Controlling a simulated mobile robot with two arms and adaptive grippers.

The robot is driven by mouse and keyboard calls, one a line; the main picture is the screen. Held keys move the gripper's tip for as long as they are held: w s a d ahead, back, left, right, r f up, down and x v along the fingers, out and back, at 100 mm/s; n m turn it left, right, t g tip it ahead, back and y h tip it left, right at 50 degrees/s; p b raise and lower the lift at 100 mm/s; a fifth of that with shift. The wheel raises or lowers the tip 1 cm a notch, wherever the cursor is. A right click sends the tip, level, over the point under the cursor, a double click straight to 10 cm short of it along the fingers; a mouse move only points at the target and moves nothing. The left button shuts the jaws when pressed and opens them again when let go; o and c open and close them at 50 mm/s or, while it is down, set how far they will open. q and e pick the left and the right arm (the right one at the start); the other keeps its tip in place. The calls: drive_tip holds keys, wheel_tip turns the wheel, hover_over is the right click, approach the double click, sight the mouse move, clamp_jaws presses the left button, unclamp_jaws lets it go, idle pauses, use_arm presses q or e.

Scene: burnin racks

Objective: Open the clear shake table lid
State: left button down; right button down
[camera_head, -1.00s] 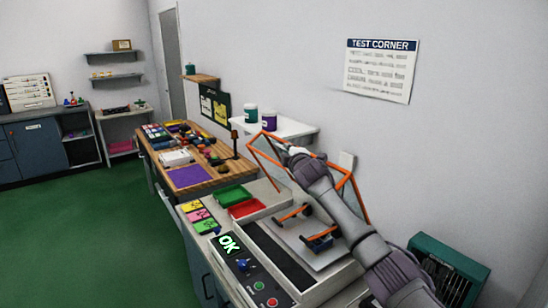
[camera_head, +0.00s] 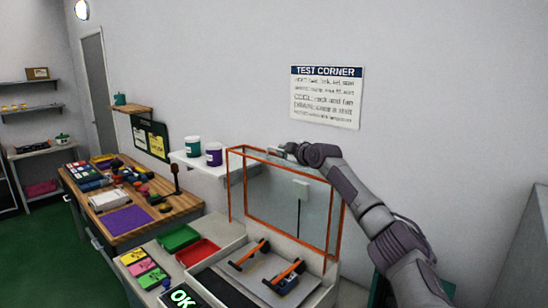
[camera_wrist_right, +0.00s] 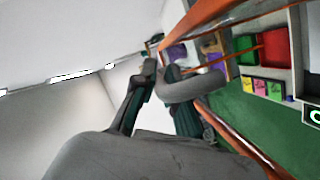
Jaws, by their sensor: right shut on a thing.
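The clear shake table lid (camera_head: 262,205) has an orange frame and stands raised, about upright, at the back of the shake table (camera_head: 305,248) in the head view. My right gripper (camera_head: 284,149) is at the lid's top edge and is shut on the lid; its exact hold is small and hard to make out. In the right wrist view the fingers (camera_wrist_right: 160,78) are close beside the orange frame (camera_wrist_right: 205,18). Orange-and-dark clamps (camera_head: 285,278) sit on the table's light plate. My left gripper is not in view.
Green (camera_head: 180,237) and red (camera_head: 197,252) trays and colored cards (camera_head: 143,270) lie left of the shake table. A white wall shelf (camera_head: 210,163) with two jars is close behind the lid's left side. A wooden bench (camera_head: 125,220) holds many small items.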

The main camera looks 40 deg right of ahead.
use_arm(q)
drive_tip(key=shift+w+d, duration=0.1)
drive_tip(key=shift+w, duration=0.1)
use_arm(e)
drive_tip(key=shift+d, duration=0.1)
drive_tip(key=c, duration=1.5)
unclamp_jaws()
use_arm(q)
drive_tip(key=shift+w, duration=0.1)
use_arm(e)
drive_tip(key=shift+s, duration=0.15)
wheel_tip(320, 180, up, 2)
hover_over(305, 172)
drive_tip(key=w, duration=0.1)
drive_tip(key=shift+w+d, duration=0.1)
drive_tip(key=shift+d, duration=0.3)
drive_tip(key=shift+s+a, duration=0.1)
drive_tip(key=shift+s, duration=0.25)
drive_tip(key=shift+s+a+r, duration=0.25)
drive_tip(key=shift+s+a, duration=0.1)
drive_tip(key=shift+a, duration=0.05)
